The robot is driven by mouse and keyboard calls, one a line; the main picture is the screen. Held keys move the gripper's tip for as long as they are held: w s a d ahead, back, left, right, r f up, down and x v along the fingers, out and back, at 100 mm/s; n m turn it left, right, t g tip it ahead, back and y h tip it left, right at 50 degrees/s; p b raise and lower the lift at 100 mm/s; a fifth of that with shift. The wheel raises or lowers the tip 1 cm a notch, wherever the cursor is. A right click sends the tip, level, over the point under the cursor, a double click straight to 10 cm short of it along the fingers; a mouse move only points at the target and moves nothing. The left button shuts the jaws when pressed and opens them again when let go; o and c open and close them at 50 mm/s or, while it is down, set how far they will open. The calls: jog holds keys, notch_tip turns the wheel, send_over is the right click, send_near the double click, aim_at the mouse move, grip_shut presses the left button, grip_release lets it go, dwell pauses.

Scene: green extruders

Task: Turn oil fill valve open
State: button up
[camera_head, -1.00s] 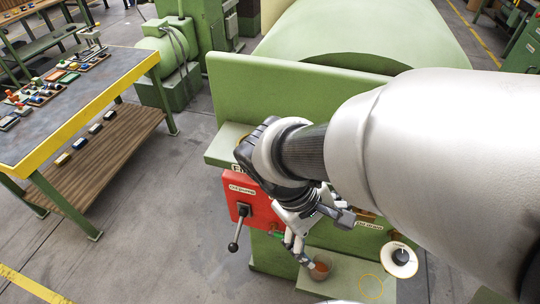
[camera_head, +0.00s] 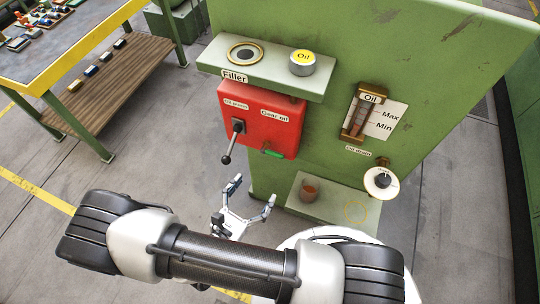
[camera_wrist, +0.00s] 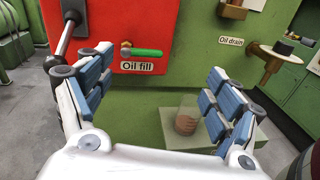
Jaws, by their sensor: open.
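The oil fill valve is a small green handle (camera_wrist: 145,53) on the red box (camera_head: 258,118), lying level above the "Oil fill" label (camera_wrist: 137,66) in the wrist view. In the head view the green handle (camera_head: 272,153) shows at the bottom of the box. My gripper (camera_head: 250,189) is open and empty in front of and below the red box. In the wrist view its two fingers (camera_wrist: 160,85) are spread wide, with the handle beyond and between them, not touched.
A black-knobbed lever (camera_head: 232,142) sticks out from the red box, left of the handle. The oil drain knob (camera_head: 381,181) is at the right. A brown cup (camera_head: 309,190) stands on the low shelf (camera_head: 334,205). The filler shelf (camera_head: 270,71) is above.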

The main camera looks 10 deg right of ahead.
aim_at(272, 155)
jog(key=w+d+f+n+b, duration=0.1)
jog(key=w+d, duration=0.2)
jog(key=w, duration=0.1)
jog(key=w+d+f+n+t+y, duration=0.1)
jog(key=w+d, duration=0.2)
jog(key=w, duration=0.1)
jog(key=w+d+f+t+y+b, duration=0.1)
jog(key=w+d, duration=0.2)
jog(key=w, duration=0.2)
jog(key=shift+f+n+b, duration=0.1)
jog(key=shift+n+b, duration=0.2)
jog(key=shift+n, duration=0.1)
jog(key=shift+c, duration=0.3)
jog(key=shift+a, duration=0.1)
jog(key=c, duration=1.5)
